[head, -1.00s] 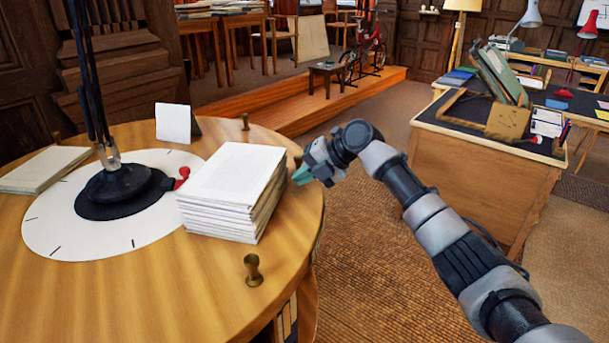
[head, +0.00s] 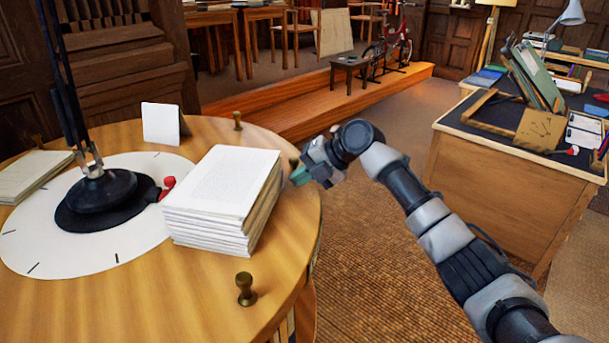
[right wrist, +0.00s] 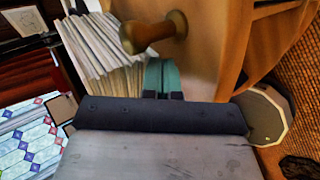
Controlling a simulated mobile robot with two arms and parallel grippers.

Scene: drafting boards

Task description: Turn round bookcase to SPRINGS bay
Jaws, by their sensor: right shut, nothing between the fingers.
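The round bookcase (head: 205,315) fills the lower left of the head view, with a flat wooden top. Brass knobs stand around its rim: one near the front (head: 246,289), one at the back (head: 237,121), and one largely hidden behind my right gripper. My right gripper (head: 299,176) is shut and empty at the right rim, beside a stack of white papers. In the right wrist view its teal fingers (right wrist: 160,75) are together close to a brass knob (right wrist: 155,32); I cannot tell whether they touch. No SPRINGS label is readable. My left gripper is not in view.
The top holds the paper stack (head: 221,190), a white dial (head: 105,250) under a black lamp base (head: 97,195), a card (head: 160,124) and a book (head: 30,175). A cluttered desk (head: 500,190) stands right. Carpet (head: 375,270) lies between; a wooden step (head: 300,112) is behind.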

